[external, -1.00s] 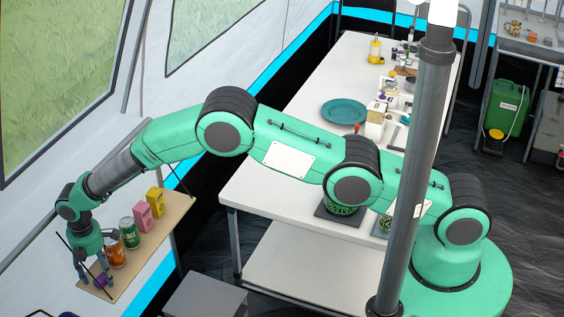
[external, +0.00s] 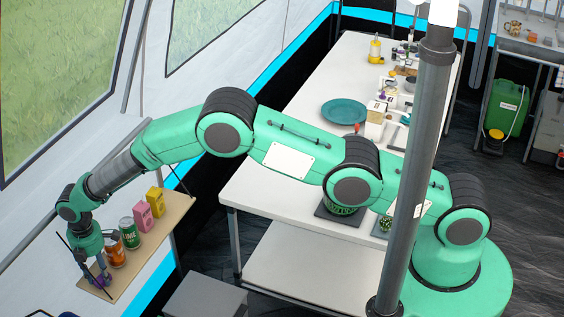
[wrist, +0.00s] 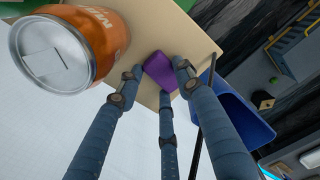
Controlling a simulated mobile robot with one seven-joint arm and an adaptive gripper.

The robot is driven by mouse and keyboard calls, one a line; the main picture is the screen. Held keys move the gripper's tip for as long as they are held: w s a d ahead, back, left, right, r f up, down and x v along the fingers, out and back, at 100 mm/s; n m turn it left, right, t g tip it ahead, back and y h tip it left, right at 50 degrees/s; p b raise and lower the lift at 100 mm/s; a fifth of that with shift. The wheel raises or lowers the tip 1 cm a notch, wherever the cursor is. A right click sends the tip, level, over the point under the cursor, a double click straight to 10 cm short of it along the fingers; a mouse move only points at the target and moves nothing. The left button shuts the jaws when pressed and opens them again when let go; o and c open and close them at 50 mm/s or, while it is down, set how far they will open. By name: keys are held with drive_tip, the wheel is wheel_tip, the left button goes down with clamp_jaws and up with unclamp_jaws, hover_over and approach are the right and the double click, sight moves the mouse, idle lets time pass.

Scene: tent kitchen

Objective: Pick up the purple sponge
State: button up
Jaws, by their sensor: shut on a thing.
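The purple sponge (wrist: 160,72) is at the near end of the wooden shelf (wrist: 202,35). My gripper (wrist: 162,82) is shut on it, with blue-grey fingers on both sides and one below in the wrist view. In the external view my gripper (external: 97,278) points down at the shelf's near end, and its fingers largely cover the sponge there. I cannot tell whether the sponge is clear of the shelf.
An orange can (external: 116,250) stands right beside my gripper and looms large in the wrist view (wrist: 105,35). Behind it are a green can (external: 129,233), a pink carton (external: 143,216) and a yellow carton (external: 156,201). A blue bin (wrist: 235,110) lies below the shelf edge.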

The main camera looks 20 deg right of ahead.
sight(100, 276)
drive_tip(key=shift+r, duration=0.15)
drive_tip(key=shift+r, duration=1.7)
drive_tip(key=s+d+r+p, duration=0.1)
drive_tip(key=s+d, duration=0.7)
drive_tip(key=d, duration=0.5)
drive_tip(key=shift+d+r, duration=0.15)
drive_tip(key=shift+d, duration=0.25)
